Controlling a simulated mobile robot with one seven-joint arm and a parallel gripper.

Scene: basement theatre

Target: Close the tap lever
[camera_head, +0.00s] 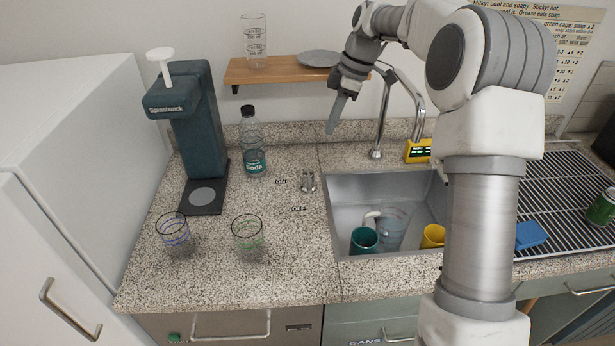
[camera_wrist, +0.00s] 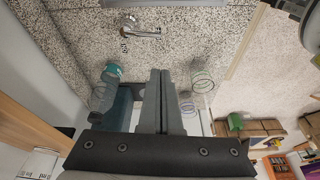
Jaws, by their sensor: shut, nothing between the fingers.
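The small chrome tap lever (camera_head: 308,182) stands on the speckled counter just left of the sink, with small dark markings beside it. It also shows in the wrist view (camera_wrist: 142,31), above the fingertips in the picture, its arm reaching to the right. The chrome tap spout (camera_head: 381,115) arches at the back of the sink. My gripper (camera_head: 332,128) hangs above the back of the counter, fingers pointing down, up and to the right of the lever in the head view. In the wrist view its fingers (camera_wrist: 160,75) are together and empty, apart from the lever.
The sink (camera_head: 343,200) holds a teal cup, a clear jug and a yellow cup. A soda bottle (camera_head: 252,150), a dark green drink machine (camera_head: 196,120) and two glasses (camera_head: 246,236) stand left. A wooden shelf (camera_head: 275,71) is behind my gripper. A drying rack (camera_head: 565,195) lies right.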

